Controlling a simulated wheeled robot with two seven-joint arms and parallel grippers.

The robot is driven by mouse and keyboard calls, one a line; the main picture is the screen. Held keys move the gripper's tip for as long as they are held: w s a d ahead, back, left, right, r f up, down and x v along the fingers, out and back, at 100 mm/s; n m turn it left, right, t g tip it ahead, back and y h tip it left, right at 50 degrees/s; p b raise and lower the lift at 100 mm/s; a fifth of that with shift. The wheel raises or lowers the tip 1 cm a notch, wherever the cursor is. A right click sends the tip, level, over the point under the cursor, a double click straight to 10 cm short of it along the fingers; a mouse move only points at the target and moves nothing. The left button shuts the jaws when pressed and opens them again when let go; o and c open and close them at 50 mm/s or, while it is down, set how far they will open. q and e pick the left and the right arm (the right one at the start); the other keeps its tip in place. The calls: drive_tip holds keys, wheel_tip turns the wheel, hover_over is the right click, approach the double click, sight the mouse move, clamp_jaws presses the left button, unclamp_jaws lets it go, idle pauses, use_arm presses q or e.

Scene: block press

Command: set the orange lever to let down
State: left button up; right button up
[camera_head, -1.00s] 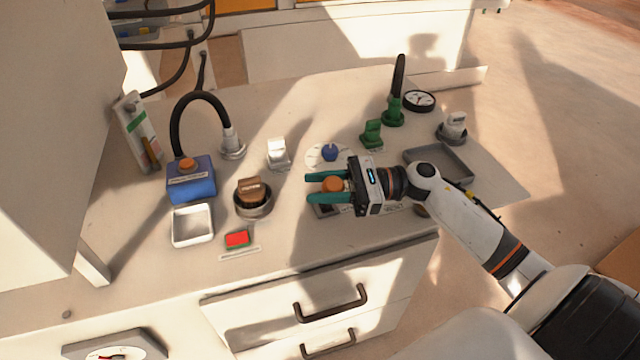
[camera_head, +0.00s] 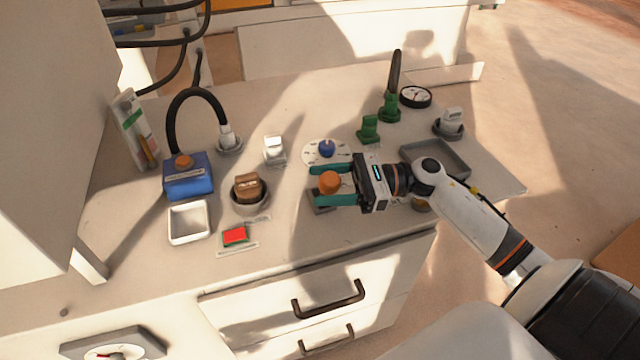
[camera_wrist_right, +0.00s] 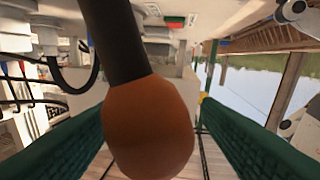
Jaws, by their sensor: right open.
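The orange lever's round knob (camera_head: 330,182) stands over the front right of the bench top. My right gripper (camera_head: 334,186) is open, with one green finger on the far side of the knob and one on the near side. In the right wrist view the orange knob (camera_wrist_right: 150,128) on its dark shaft fills the middle, between the two green fingers of the right gripper (camera_wrist_right: 152,140). Gaps show between the knob and both fingers there. The lever's base (camera_head: 322,207) is partly hidden by the fingers. My left gripper is not seen.
A grey tray (camera_head: 436,154) lies behind my right arm.

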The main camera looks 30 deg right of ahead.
drive_tip(key=v, duration=0.5)
drive_tip(key=shift+s+d, duration=0.1)
drive_tip(key=shift+d, duration=0.05)
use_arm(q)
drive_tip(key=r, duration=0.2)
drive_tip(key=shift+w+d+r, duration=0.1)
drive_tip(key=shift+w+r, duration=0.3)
use_arm(e)
drive_tip(key=shift+s+d, duration=0.15)
drive_tip(key=shift+d, duration=0.1)
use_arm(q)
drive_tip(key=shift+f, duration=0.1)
